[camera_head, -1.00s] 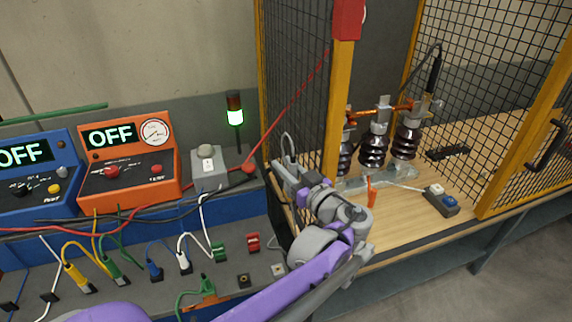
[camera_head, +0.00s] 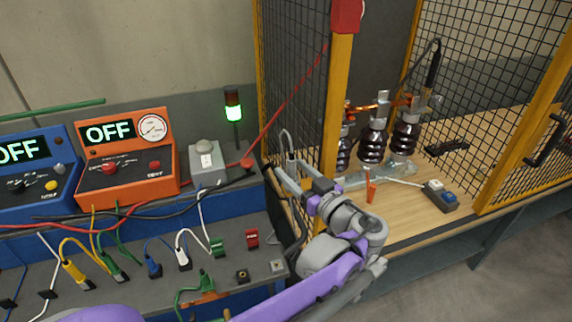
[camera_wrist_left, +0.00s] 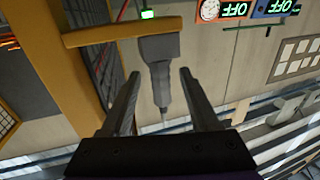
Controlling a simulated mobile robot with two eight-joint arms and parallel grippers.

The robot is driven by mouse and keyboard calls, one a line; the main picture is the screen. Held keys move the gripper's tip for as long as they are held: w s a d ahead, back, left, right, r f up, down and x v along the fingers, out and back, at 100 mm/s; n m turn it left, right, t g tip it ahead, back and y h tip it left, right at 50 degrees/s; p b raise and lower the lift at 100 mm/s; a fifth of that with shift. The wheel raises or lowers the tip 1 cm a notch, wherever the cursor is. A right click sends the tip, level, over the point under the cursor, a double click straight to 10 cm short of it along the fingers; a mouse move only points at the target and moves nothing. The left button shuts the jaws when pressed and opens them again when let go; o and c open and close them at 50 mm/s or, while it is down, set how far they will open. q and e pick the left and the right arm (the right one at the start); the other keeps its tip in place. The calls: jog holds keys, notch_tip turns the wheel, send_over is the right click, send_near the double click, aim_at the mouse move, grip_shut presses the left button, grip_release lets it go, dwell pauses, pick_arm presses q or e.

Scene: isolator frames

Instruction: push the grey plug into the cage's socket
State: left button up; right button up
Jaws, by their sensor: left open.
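The grey plug (camera_wrist_left: 160,60) hangs between the spread fingers of my left gripper (camera_wrist_left: 158,90) in the wrist view, clear of both. Its wide end is away from the palm, beside a yellow bar of the cage, and its narrow cable end points toward the palm. In the head view my left gripper (camera_head: 286,172) is at the cage's left side, with the plug (camera_head: 292,158) and its looped grey cable at the fingers. The cage (camera_head: 334,110) has yellow posts and dark mesh. I cannot make out its socket; whether the plug is seated is unclear. My right gripper is out of view.
An orange tester (camera_head: 127,160) reading OFF and a grey switch box (camera_head: 206,165) stand left of the cage. A signal lamp (camera_head: 233,108) glows green. A red cable (camera_head: 290,95) runs to the cage. Insulators (camera_head: 373,145) stand inside on the wooden top.

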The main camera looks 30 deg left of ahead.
pick_arm(q)
jog(key=v, duration=0.7)
jog(key=shift+a, duration=0.1)
jog(key=s+a+f+m+g+h, duration=0.4)
jog(key=s+f+m+h, duration=0.5)
jog(key=f, duration=0.6)
jog(key=s+d+f+m+t+h, duration=0.1)
jog(key=s+d+f+m+h, duration=0.2)
jog(key=s+d+f+h, duration=0.3)
notch_tip(320, 180, down, 3)
jog(key=s, duration=0.3)
jog(key=shift+d+r+m+t+h, duration=0.15)
jog(key=shift+d+m+t+h, duration=0.15)
jog(key=shift+h, duration=0.1)
jog(key=shift+d+h, duration=0.3)
jog(key=shift+d, duration=0.1)
jog(key=shift+c, duration=0.4)
